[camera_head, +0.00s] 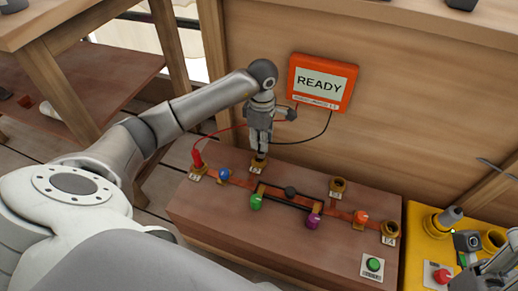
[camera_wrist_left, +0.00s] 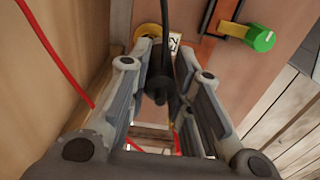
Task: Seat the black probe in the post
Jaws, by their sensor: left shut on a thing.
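My left gripper (camera_head: 259,153) points down over a brass post (camera_head: 257,165) at the back left of the brown bench box. In the left wrist view, my gripper (camera_wrist_left: 162,55) is shut on the black probe (camera_wrist_left: 158,82), and its black cable runs up out of frame. The post (camera_wrist_left: 148,32) shows just beyond the fingertips, beside a small label. The fingers hide the probe's tip, so I cannot tell whether it is inside the post. The probe is hidden in the head view. Part of my right gripper (camera_head: 468,243) shows at the lower right; its fingers are unclear.
A red probe (camera_head: 197,158) stands in the left post. The orange meter (camera_head: 322,82) reads READY against the wooden panel. Coloured knobs, two more posts (camera_head: 338,186) (camera_head: 390,231) and a green button (camera_head: 374,264) are on the box. A yellow box (camera_head: 418,246) stands at right.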

